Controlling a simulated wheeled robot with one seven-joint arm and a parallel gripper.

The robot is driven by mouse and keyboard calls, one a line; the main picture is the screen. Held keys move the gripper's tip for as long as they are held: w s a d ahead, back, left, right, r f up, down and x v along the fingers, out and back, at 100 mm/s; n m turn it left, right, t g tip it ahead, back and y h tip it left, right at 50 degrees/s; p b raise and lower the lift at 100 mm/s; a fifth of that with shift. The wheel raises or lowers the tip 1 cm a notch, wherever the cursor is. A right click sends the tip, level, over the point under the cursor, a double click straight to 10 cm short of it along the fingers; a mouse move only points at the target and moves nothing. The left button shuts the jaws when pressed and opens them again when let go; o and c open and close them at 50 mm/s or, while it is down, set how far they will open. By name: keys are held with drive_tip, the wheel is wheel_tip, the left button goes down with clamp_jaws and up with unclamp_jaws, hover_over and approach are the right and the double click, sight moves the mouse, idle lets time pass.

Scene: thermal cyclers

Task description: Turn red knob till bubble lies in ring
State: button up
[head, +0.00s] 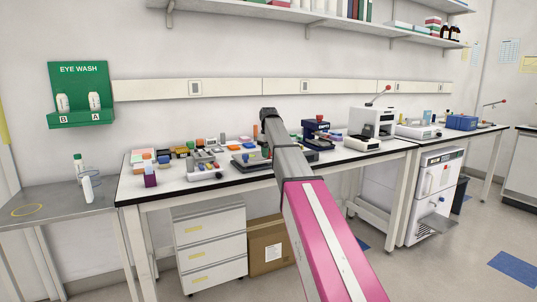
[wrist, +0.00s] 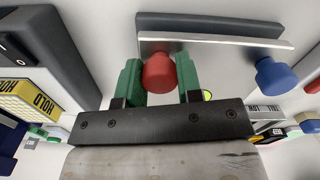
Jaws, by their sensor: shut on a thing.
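The red knob (wrist: 159,73) is between the two green fingers of my gripper (wrist: 160,78) in the wrist view. My gripper is shut on it. The knob sits at the edge of a grey plate (wrist: 215,42), left of a blue knob (wrist: 276,76) on the same edge. A small yellow-green round spot (wrist: 207,95), perhaps the bubble level, shows just right of the right finger. It is mostly covered by the gripper, so I cannot see the bubble or the ring. In the head view my arm hides the gripper and the red knob.
In the head view the bench (head: 135,186) holds many small items, with a white machine (head: 372,122) on the right. A cardboard box (head: 266,245) is below.

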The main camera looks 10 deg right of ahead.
idle(0.3)
drive_tip(key=o, duration=0.9)
drive_tip(key=shift+o, duration=0.2)
drive_tip(key=shift+r, duration=0.1)
wheel_tip(320, 180, up, 11)
drive_tip(key=shift+f, duration=0.2)
